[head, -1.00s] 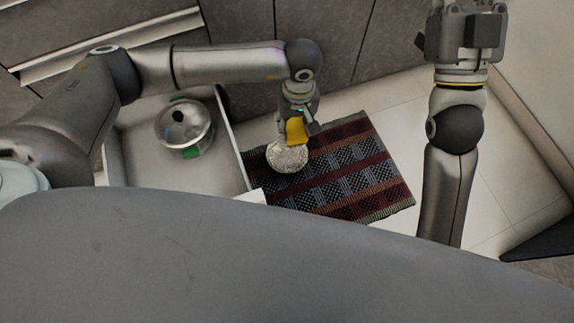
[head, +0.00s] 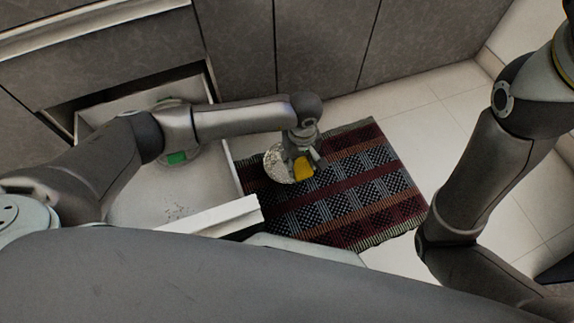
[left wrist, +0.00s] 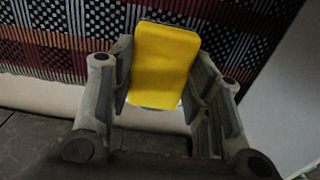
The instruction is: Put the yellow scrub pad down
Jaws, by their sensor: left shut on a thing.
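The yellow scrub pad (head: 303,169) is in my left gripper (head: 304,160), over the striped rug in the head view. In the left wrist view the pad (left wrist: 165,62) is between the two fingers of the left gripper (left wrist: 160,85), which is shut on it. The pad's far end sticks out past the fingers, over the rug. The gap between pad and rug cannot be judged. My right gripper is outside the head view; only its arm shows at the right.
A pale speckled round object (head: 276,165) is beside the left gripper, at the rug's left part. The patterned rug (head: 350,195) lies on a light tiled floor (head: 405,98). An open drawer (head: 205,217) at the left holds a green item (head: 177,158). Dark cabinet fronts (head: 320,45) stand behind.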

